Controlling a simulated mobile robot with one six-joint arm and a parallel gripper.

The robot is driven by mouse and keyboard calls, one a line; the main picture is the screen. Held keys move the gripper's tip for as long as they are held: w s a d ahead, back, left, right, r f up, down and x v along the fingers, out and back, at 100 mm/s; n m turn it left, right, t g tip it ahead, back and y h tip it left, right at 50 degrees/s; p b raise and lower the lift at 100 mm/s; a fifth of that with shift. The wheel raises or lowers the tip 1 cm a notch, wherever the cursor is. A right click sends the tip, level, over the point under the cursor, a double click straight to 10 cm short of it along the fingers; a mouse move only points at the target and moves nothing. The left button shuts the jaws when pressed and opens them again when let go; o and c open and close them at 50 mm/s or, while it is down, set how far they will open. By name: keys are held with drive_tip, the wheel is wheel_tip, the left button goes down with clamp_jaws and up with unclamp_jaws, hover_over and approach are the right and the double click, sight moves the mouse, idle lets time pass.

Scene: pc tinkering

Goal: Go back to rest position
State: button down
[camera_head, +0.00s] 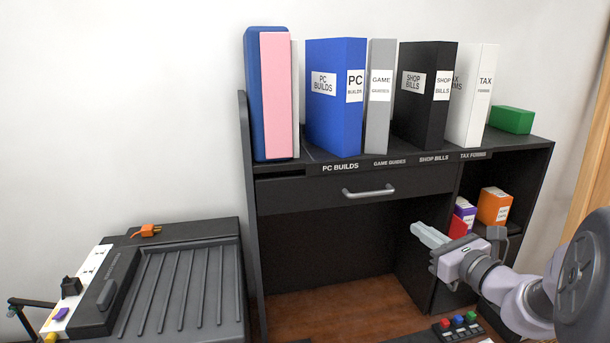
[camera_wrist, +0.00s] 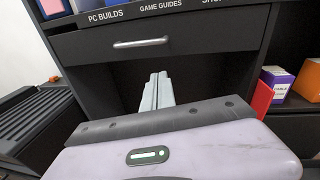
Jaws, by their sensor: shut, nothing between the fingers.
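My gripper (camera_head: 430,235) is at the lower right of the head view, in front of the black desk unit (camera_head: 330,220). Its fingers are together and hold nothing. They point left, toward the space below the drawer (camera_head: 330,190). In the wrist view the shut fingers (camera_wrist: 157,92) stand below the drawer handle (camera_wrist: 142,42), and I see no contact with the unit. The drawer looks shut.
Binders, among them a blue one (camera_head: 335,95) and a black one (camera_head: 425,95), stand on the unit's top. Small boxes, one orange (camera_head: 494,206), sit on the right shelf. A ribbed dark case (camera_head: 180,285) lies at left. Coloured buttons (camera_head: 458,321) are below my gripper.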

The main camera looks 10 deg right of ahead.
drive_tip(key=s+a+f+n+g+y+b, duration=0.1)
drive_tip(key=s+a+n+g+y, duration=0.25)
drive_tip(key=a, duration=0.55)
drive_tip(key=s+a+f+n+g+b, duration=0.1)
drive_tip(key=s+a+n+g, duration=0.1)
drive_tip(key=s+a+n, duration=0.35)
drive_tip(key=s+a+f+n+g+y+b, duration=0.1)
drive_tip(key=s+a+n+g+y, duration=0.3)
drive_tip(key=a, duration=0.7)
drive_tip(key=s+f+n+g+h+b, duration=0.1)
drive_tip(key=s+f+n+h, duration=0.3)
drive_tip(key=s+n, duration=0.3)
drive_tip(key=s+a+f+n+h+b, duration=0.1)
drive_tip(key=s+f+n+h, duration=0.3)
drive_tip(key=s+n, duration=0.3)
drive_tip(key=shift+s+n+g+h, duration=0.35)
drive_tip(key=shift+n+h, duration=0.1)
drive_tip(key=shift+n, duration=0.25)
drive_tip(key=shift+a, duration=0.1)
